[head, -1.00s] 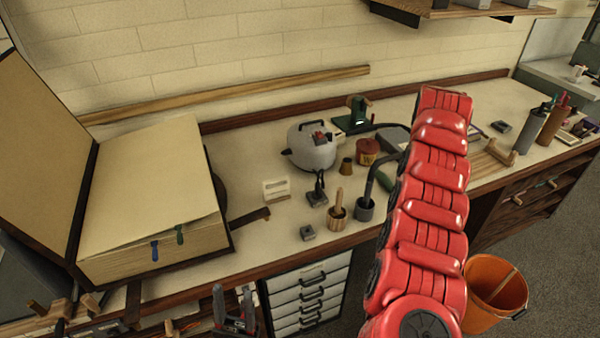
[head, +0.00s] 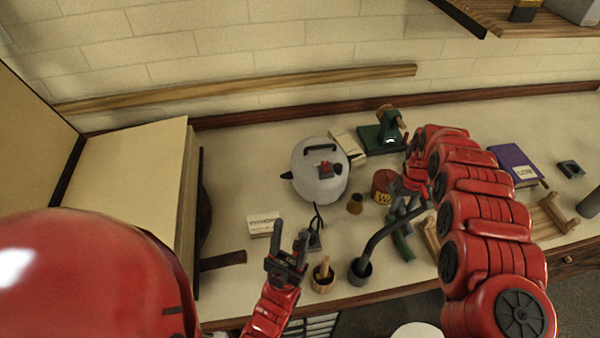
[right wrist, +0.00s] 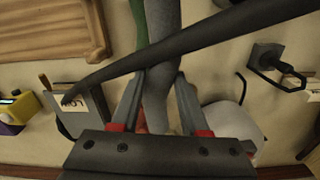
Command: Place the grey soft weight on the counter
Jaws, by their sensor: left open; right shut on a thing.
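My right gripper (head: 402,203) is shut on the grey soft weight (right wrist: 160,45), low over the counter (head: 255,195). In the right wrist view the weight runs up between the fingers (right wrist: 158,95). In the head view only a little of the grey weight (head: 403,217) shows under the gripper. I cannot tell whether it touches the counter. A green soft weight (head: 403,246) lies right beside it. My left gripper (head: 290,238) is open and empty near the counter's front edge, left of a wooden pot.
A dark curved pipe in a grey cup (head: 360,270) passes close to my right gripper and crosses the right wrist view (right wrist: 210,40). A grey kettle-like pot (head: 320,172), a red tin (head: 383,185) and a purple book (head: 515,164) stand around. Bare counter shows toward the back right.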

